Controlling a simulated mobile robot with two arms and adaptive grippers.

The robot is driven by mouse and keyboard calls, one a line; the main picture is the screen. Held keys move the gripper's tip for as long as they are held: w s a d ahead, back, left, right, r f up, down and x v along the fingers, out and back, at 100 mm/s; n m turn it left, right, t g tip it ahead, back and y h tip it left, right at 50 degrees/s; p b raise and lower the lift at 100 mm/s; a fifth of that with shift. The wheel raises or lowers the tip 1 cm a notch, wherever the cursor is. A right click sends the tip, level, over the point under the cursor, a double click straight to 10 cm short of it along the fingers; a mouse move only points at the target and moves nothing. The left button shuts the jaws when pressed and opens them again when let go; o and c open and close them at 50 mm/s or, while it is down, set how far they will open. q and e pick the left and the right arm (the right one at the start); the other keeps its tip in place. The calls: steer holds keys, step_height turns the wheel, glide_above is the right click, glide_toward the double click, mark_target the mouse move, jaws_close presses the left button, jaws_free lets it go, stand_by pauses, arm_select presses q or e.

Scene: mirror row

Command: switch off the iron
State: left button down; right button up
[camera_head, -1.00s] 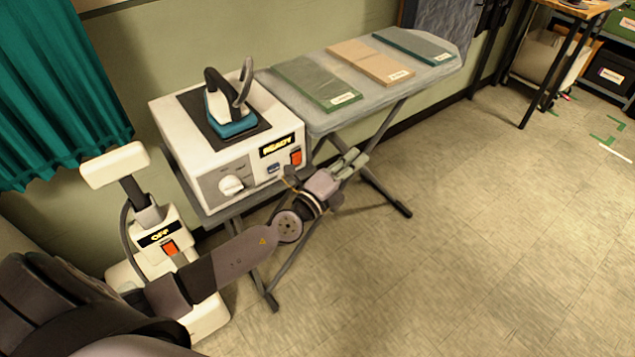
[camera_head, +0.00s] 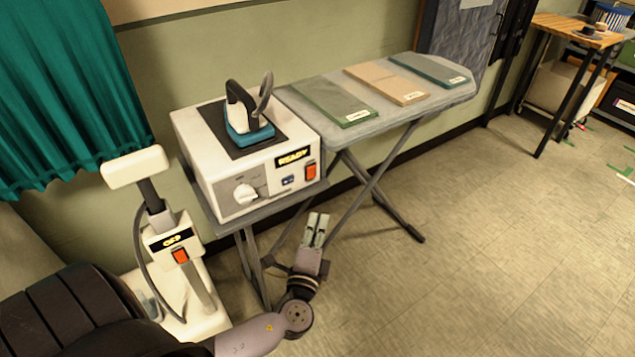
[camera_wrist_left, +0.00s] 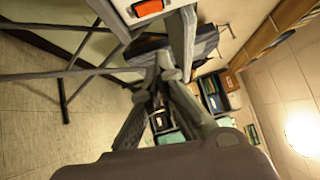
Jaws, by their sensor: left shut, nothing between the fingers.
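The iron (camera_head: 247,117) is teal, white and black and rests on the dark pad on top of a white station (camera_head: 222,187). The station's front has a white knob (camera_head: 245,194), a display (camera_head: 292,158) reading READY and an orange-red switch (camera_head: 311,172). The orange switch also shows at the top of the left wrist view (camera_wrist_left: 150,8). My left gripper (camera_head: 317,224) is shut and empty, below and in front of the station, apart from the switch. Its fingers point up toward the station. My right gripper is in neither view.
An ironing board (camera_head: 375,122) with several folded cloths extends right. A white steamer unit (camera_head: 172,239) at left has a display reading OFF and its own orange switch (camera_head: 180,256). A wooden table (camera_head: 565,29) stands at far right.

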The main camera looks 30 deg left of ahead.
mark_target(311, 173)
arm_select(q)
steer(key=p+x, duration=0.1)
steer(key=x, duration=0.3)
steer(key=a+x, duration=0.1)
steer(key=x, duration=0.3)
steer(key=s+a+p+x, duration=0.1)
steer(key=x, duration=0.3)
steer(key=shift+w+a+r+p, duration=0.1)
steer(key=shift+w+a+p, duration=0.2)
steer(key=shift+a, duration=0.1)
steer(key=shift+a+r+n+g+p, duration=0.3)
steer(key=shift+a+r+p, duration=0.1)
steer(key=shift+p, duration=0.15)
steer(key=shift+d+f, duration=0.1)
steer(key=shift+f, duration=0.1)
steer(key=shift+f+b, duration=0.1)
steer(key=shift+b, duration=0.2)
